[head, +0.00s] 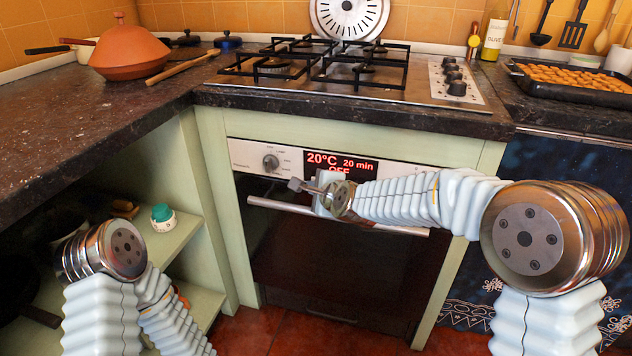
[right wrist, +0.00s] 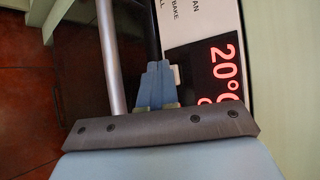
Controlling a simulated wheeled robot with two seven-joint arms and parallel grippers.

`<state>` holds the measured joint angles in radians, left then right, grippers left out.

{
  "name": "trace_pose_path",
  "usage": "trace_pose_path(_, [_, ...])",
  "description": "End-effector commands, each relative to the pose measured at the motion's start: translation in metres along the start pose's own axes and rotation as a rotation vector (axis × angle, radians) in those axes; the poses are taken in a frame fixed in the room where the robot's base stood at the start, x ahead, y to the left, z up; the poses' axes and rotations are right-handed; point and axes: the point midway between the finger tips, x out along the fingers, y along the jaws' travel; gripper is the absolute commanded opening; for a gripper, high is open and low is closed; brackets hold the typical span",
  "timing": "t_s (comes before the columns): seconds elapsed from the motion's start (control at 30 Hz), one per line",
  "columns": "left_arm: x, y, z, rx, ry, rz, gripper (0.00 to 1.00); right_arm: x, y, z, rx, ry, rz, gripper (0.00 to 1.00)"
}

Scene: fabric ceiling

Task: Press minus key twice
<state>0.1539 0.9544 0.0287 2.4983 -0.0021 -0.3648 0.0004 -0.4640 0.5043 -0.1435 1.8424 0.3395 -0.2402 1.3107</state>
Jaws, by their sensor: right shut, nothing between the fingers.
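The oven's control panel (head: 240,153) has a dial (head: 271,162) at left and a black display (head: 362,163) reading "20°C 20 min" and OFF in red. My right gripper (head: 326,177) is in front of the panel, just below the display's left end. In the right wrist view, its blue-grey fingers (right wrist: 157,72) are shut and empty. A small pale key (right wrist: 176,75) shows beside the fingertips at the display's edge; its symbol is not readable, and I cannot tell whether the fingers touch it. No minus sign is readable. My left gripper is out of view.
The oven handle (head: 270,205) runs across below the panel, close to my right gripper. The dark countertop (head: 350,106) with the gas hob (head: 400,84) lies above the panel. An open shelf (head: 172,236) holds a teal-lidded jar (head: 163,217) near my left arm.

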Motion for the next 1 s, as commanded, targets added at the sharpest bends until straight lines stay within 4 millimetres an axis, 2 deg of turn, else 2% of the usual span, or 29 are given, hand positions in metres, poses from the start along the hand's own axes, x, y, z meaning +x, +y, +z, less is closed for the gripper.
trace_pose_path(1.0, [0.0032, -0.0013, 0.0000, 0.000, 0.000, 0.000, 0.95, 0.0069, -0.0050, -0.0052, 0.001, 0.000, -0.001, 0.00])
